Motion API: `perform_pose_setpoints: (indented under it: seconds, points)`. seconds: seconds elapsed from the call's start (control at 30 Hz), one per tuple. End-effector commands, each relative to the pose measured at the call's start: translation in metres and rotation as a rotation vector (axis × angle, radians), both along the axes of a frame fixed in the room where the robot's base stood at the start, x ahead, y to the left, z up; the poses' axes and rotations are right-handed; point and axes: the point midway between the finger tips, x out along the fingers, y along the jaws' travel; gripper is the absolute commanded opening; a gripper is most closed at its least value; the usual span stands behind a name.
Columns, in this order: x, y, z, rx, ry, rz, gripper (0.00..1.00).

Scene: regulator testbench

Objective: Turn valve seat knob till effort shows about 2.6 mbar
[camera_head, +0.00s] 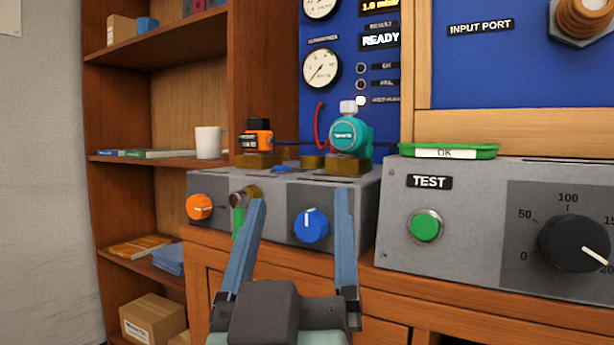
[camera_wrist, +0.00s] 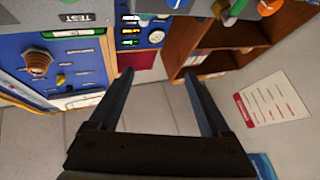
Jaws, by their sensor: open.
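A blue knob (camera_head: 311,225) with a white pointer line faces up on the front of a grey regulator box (camera_head: 272,215). An orange knob (camera_head: 200,207) sits at the box's left end. No readable label tells which is the valve seat knob. My gripper (camera_head: 300,200) is open and empty, and the blue knob shows between its fingers in the head view. In the wrist view, my gripper (camera_wrist: 159,75) appears apart from the blue knob (camera_wrist: 176,3), which is at the top edge. An amber display (camera_head: 380,6) at the top is partly cut off; it seems to start with 1.
A brass fitting with a green lever (camera_head: 238,220) is beside my left finger. A grey box with a green TEST button (camera_head: 425,226) and a black dial (camera_head: 574,244) stands at right. Orange (camera_head: 256,138) and teal (camera_head: 350,133) regulators sit on top. A shelf (camera_head: 165,160) is at left.

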Motion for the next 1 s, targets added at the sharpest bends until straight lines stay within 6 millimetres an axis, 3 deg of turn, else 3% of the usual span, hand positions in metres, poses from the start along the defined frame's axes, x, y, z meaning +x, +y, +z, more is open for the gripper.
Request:
perform_pose_setpoints:
  seconds: [0.03,0.2,0.43,0.67,1.0]
  points:
    - [0.014,0.005,0.013,-0.040,0.067,-0.036,0.81]
    - [0.048,0.015,-0.006,-0.207,0.274,-0.173,0.81]
    - [0.069,0.029,-0.032,-0.489,0.529,-0.333,0.81]
    - [0.065,0.041,-0.050,-0.823,0.736,-0.477,0.81]
    - [0.026,0.053,-0.047,-1.381,0.920,-0.680,0.81]
